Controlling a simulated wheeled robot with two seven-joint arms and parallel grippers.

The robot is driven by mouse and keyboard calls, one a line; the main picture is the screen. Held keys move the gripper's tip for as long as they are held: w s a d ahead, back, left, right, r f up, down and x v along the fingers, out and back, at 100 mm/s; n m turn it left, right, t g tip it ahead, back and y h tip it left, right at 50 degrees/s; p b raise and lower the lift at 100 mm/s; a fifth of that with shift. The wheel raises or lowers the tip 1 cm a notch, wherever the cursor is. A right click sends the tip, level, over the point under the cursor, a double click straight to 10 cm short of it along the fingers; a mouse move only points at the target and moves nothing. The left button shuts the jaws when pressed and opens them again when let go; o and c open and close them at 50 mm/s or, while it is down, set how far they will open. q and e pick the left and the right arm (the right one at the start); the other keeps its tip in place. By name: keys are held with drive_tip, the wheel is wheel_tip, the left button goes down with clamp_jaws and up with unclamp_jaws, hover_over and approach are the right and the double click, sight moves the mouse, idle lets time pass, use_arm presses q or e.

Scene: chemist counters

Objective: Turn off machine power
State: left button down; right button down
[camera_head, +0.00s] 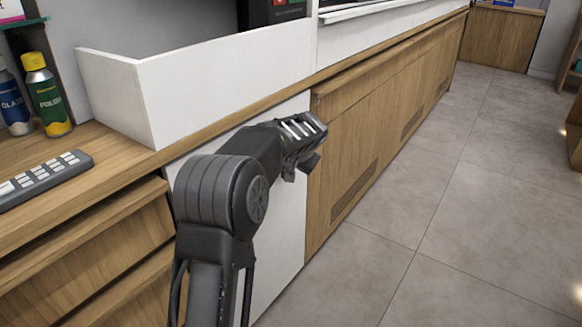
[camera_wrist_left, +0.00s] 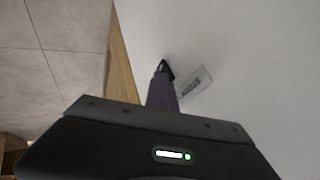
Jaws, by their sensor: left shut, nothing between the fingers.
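My left gripper (camera_head: 308,163) is in front of the white panel (camera_head: 278,245) below the counter in the head view. In the left wrist view the gripper's fingers (camera_wrist_left: 164,72) are together, with nothing held, and point at the white panel. A small pale plate (camera_wrist_left: 194,82) with dark lettering is on the panel, just right of the fingertips. The lettering is too small to read for sure. I cannot tell whether the fingertips touch the panel. No power switch shows clearly; the fingers may hide part of it. My right gripper is not in view.
Wooden cabinet fronts (camera_head: 370,140) run along the right of the panel, with open tiled floor (camera_head: 440,210) beside them. On the counter at left are a grey keyboard (camera_head: 45,178), a yellow-capped green bottle (camera_head: 46,95) and a blue bottle (camera_head: 13,105). A white upright board (camera_head: 225,85) edges the counter.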

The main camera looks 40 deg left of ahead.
use_arm(q)
drive_tip(key=shift+a, duration=0.15)
drive_tip(key=shift+r+p, duration=0.65)
drive_tip(key=shift+r, duration=0.2)
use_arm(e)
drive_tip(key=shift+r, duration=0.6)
